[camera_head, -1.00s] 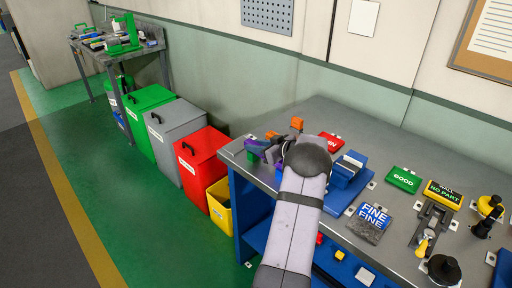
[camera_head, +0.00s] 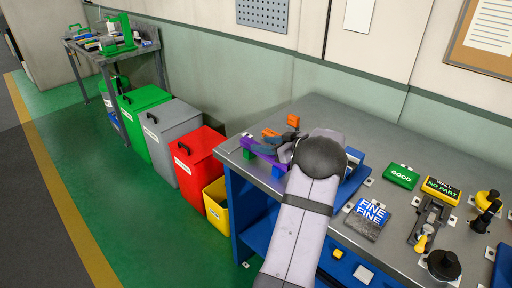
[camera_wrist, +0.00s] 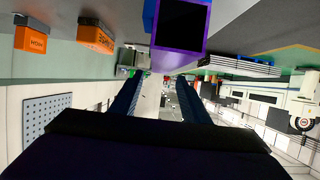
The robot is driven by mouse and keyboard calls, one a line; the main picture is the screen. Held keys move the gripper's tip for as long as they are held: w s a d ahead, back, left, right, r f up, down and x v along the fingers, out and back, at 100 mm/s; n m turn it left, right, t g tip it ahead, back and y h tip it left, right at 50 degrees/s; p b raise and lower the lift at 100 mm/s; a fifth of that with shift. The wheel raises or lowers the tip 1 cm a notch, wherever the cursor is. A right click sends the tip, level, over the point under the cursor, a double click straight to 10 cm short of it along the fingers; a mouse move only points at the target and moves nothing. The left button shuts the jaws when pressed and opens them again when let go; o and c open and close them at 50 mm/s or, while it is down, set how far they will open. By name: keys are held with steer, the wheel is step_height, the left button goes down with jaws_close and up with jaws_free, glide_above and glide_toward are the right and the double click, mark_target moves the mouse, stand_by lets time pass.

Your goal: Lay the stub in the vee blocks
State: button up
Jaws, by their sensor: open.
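My gripper (camera_head: 274,146) is over the left end of the grey bench in the head view. In the wrist view its two dark blue fingers (camera_wrist: 157,88) stand apart with nothing between them. A purple piece (camera_head: 258,148) lies by the fingers at the bench's left end. The wrist view shows a purple-edged block with a dark square face (camera_wrist: 181,26) beyond the fingers, toward the top. I cannot tell which piece is the stub. No vee blocks are clearly recognisable; my wrist hides part of this area.
Orange blocks (camera_head: 293,121) and a green block (camera_head: 248,154) are near the gripper. A blue fixture (camera_head: 354,162) is partly behind my wrist. A FINE plate (camera_head: 369,219), a green GOOD sign (camera_head: 401,176) and a clamp (camera_head: 428,222) lie right. Bins (camera_head: 201,157) stand left of the bench.

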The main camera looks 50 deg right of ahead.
steer(key=shift+b+v, duration=0.7)
steer(key=shift+v, duration=2)
steer(key=w+a+f+g+y, duration=0.2)
steer(key=a, duration=0.5)
steer(key=w+a+f+g+y, duration=0.1)
steer(key=w+a, duration=0.2)
steer(key=a, duration=0.4)
steer(key=s+a+f+g+y, duration=0.1)
steer(key=s+a+f+g, duration=0.15)
steer(key=a, duration=0.75)
steer(key=s+a+f+g+y, duration=0.1)
steer(key=a+f+g, duration=0.25)
steer(key=a, duration=0.55)
steer(key=s+a+f+g+h, duration=0.2)
steer(key=s+a, duration=0.4)
steer(key=s, duration=0.1)
steer(key=s+a+f+g+h, duration=0.1)
steer(key=s+a+g+h, duration=0.1)
steer(key=s+a, duration=0.4)
steer(key=shift+s+a+f+h, duration=0.25)
steer(key=shift+s+f+h, duration=0.2)
steer(key=shift+s, duration=0.8)
steer(key=shift+r, duration=0.1)
